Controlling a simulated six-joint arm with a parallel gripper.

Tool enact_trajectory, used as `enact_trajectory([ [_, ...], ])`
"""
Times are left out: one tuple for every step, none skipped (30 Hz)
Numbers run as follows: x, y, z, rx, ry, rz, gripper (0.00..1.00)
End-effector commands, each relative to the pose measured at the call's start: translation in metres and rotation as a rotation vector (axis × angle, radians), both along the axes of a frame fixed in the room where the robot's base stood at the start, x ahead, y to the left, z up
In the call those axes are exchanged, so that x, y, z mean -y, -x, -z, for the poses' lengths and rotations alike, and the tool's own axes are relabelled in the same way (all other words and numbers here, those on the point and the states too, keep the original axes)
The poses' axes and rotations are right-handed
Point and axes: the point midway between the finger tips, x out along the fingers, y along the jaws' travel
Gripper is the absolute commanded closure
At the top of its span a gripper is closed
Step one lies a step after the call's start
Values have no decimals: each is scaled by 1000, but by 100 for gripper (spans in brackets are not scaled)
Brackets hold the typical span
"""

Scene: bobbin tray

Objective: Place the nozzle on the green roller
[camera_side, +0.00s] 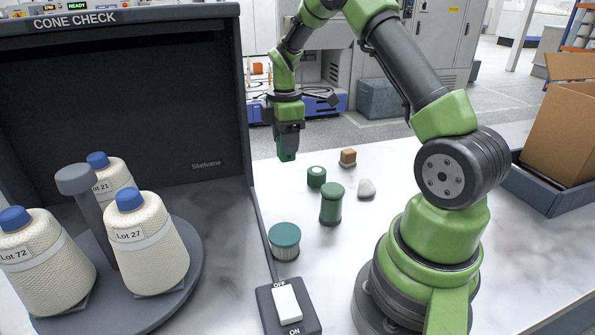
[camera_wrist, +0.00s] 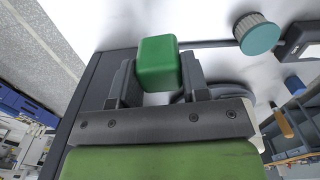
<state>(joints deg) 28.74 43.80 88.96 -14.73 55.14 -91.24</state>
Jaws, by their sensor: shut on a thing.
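My gripper (camera_side: 288,141) points down above the white table, left of and higher than the small objects. It is shut on a green block (camera_wrist: 158,62), which sits between the two fingers in the wrist view and shows under the gripper in the side view (camera_side: 287,155). The green roller (camera_side: 331,204) stands upright on the table, right of and below my gripper in the side view, apart from the held block. I cannot make out a nozzle for certain in either view.
A teal-topped ribbed filter (camera_side: 284,241) stands nearer the front, beside a switch box (camera_side: 288,307). The cone-check cabinet (camera_side: 120,105) stands left, a cardboard box (camera_side: 562,130) right.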

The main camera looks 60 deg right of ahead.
Motion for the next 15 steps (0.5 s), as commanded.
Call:
enact_trajectory([
  [20, 5, -7, 4, 3, 21, 81],
  [31, 8, -11, 4, 3, 26, 81],
  [44, 13, -15, 3, 3, 32, 81],
  [53, 16, -19, 4, 2, 37, 81],
  [61, 20, -21, 4, 2, 41, 81],
  [70, 25, -25, 3, 1, 45, 81],
  [76, 28, -27, 3, 1, 48, 81],
  [81, 31, -29, 2, 1, 49, 81],
  [86, 34, -29, 2, -1, 52, 81],
  [88, 35, -27, 1, -2, 51, 81],
  [90, 37, -24, -1, -3, 52, 81],
  [91, 38, -18, -2, -5, 51, 81],
  [92, 38, -12, -3, -5, 51, 81],
  [92, 38, -6, -3, -5, 51, 81],
  [91, 38, 3, -3, -5, 51, 81],
])
